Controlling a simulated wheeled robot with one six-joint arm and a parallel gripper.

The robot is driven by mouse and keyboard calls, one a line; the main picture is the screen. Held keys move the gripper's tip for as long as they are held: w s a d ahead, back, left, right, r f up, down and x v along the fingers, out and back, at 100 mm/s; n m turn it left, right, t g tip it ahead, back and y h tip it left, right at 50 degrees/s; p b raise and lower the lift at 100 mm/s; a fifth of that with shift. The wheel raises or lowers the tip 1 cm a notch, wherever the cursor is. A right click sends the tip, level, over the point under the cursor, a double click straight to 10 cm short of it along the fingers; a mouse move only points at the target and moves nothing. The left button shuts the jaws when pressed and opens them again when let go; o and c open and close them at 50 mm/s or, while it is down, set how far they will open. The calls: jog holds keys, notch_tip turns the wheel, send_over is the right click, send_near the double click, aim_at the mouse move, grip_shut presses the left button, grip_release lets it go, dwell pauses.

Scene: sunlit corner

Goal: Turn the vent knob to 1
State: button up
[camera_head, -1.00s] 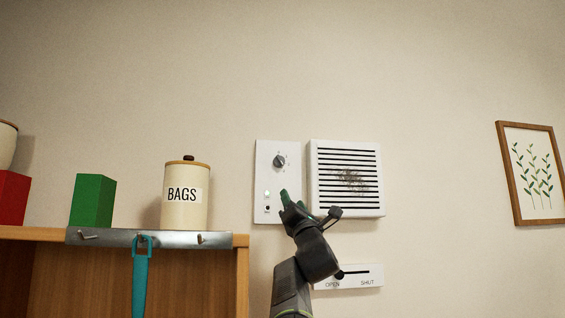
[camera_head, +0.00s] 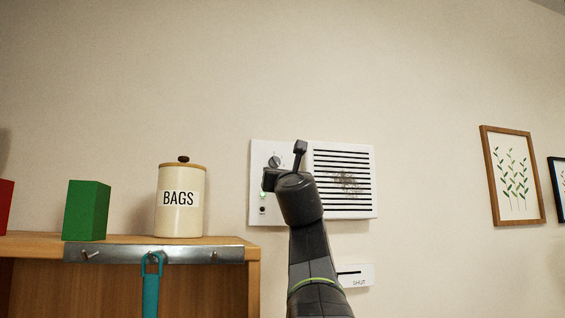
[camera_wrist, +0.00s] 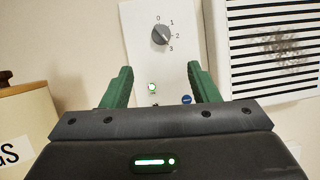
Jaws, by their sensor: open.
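The vent knob (camera_wrist: 161,35) is a round grey dial on a white wall panel (camera_wrist: 188,60), with marks 0, 1, 2 and 3 around its top and right side. I cannot clearly read which mark it points to. The knob also shows in the head view (camera_head: 274,162), just above my gripper (camera_head: 270,178). In the wrist view my gripper (camera_wrist: 161,72) is open and empty. Its green fingers stand apart, below the knob and to either side of it, not touching it. A small green lamp (camera_wrist: 152,87) is on the panel between the fingers.
A slatted white vent grille (camera_head: 343,182) is right of the panel. A lever plate (camera_head: 358,275) marked SHUT is below, partly hidden by my arm. A BAGS canister (camera_head: 181,205) and green block (camera_head: 87,210) stand on the shelf at left. The wall above is clear.

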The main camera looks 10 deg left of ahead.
aim_at(276, 163)
jog(key=p+x, duration=0.8)
jog(key=x, duration=0.4)
jog(key=shift+w+r, duration=0.25)
jog(key=shift+w+a+r+p, duration=0.15)
jog(key=shift+w+p, duration=0.15)
jog(key=shift+w, duration=0.3)
jog(key=c, duration=1)
